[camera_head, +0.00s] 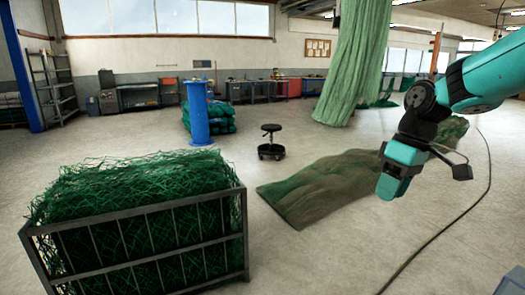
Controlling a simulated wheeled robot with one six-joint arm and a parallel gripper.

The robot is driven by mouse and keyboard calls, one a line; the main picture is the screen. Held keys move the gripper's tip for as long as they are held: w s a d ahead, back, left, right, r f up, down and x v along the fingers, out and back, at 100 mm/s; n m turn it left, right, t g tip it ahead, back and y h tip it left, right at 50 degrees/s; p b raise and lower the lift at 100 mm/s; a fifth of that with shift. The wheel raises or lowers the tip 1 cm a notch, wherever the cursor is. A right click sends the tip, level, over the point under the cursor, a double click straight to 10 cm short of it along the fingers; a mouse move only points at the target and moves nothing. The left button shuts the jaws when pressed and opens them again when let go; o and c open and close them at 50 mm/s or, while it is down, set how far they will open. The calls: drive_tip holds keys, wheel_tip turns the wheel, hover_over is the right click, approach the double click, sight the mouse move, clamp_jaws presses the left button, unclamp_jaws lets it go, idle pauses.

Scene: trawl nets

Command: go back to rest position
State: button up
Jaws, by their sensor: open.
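My gripper (391,188) is at the right of the head view, at the end of my teal and black arm. It points downward, in front of the green-brown net pile (325,187) on the floor. I see nothing held in it. The fingers are small in the picture and the gap between them is hard to make out. The arm reaches in from the upper right edge.
A metal crate (140,212) full of green net stands front left. A black stool (271,142) and a blue post (198,112) stand mid-floor. Green net (355,60) hangs at the back. A dark cable (440,233) runs across the floor at right. Front-centre floor is clear.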

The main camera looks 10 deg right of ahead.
drive_tip(key=s+a+f+b, duration=0.2)
drive_tip(key=s+a+f, duration=0.1)
drive_tip(key=s+a, duration=0.6)
drive_tip(key=s+a+f+n+y+b, duration=0.1)
drive_tip(key=s+a+f+b, duration=0.1)
drive_tip(key=s+a, duration=0.7)
drive_tip(key=s+f, duration=0.1)
drive_tip(key=s, duration=0.2)
drive_tip(key=shift+a+f+b, duration=0.25)
drive_tip(key=shift+f+b, duration=0.05)
drive_tip(key=shift+b, duration=0.05)
